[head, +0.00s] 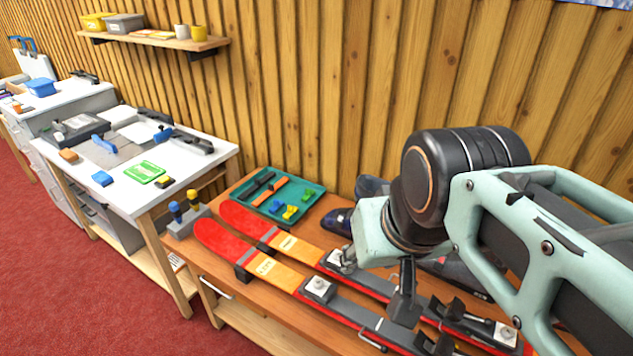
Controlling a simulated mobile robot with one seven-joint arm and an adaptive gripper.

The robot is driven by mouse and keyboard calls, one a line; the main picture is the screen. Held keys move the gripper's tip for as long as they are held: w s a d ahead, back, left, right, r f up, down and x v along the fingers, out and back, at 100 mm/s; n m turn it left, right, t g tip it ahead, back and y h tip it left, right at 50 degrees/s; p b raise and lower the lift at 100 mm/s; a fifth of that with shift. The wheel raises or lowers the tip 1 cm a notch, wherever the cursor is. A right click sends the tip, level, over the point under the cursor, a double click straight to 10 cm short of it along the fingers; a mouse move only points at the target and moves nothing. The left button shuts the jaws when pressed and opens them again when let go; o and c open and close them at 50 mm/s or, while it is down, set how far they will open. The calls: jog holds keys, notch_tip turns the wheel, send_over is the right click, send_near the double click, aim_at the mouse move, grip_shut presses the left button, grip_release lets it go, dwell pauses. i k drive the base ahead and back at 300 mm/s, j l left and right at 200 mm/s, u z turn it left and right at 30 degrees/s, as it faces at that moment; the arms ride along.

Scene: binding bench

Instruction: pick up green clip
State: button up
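A teal tray (314,192) lies on the wooden bench near the wall, holding small clips. My gripper (407,300) seems to show as dark parts below the wrist, over the skis. Its fingers are not clear, and I see nothing held in it.
Two red and orange skis (225,239) with bindings lie along the bench in front of the tray. Orange and black tools (262,186) share the tray. A stand (186,222) with blue and yellow handles is at its left. Dark boots (371,187) stand right of it.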

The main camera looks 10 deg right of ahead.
aim_at(309, 193)
jog(key=i+j+z, duration=0.2)
jog(key=i+j, duration=0.15)
jog(key=j, duration=0.3)
jog(key=i+j+z, duration=0.1)
jog(key=i+j, duration=0.25)
jog(key=j, duration=0.3)
jog(key=i+j+z, duration=0.15)
jog(key=j, duration=0.2)
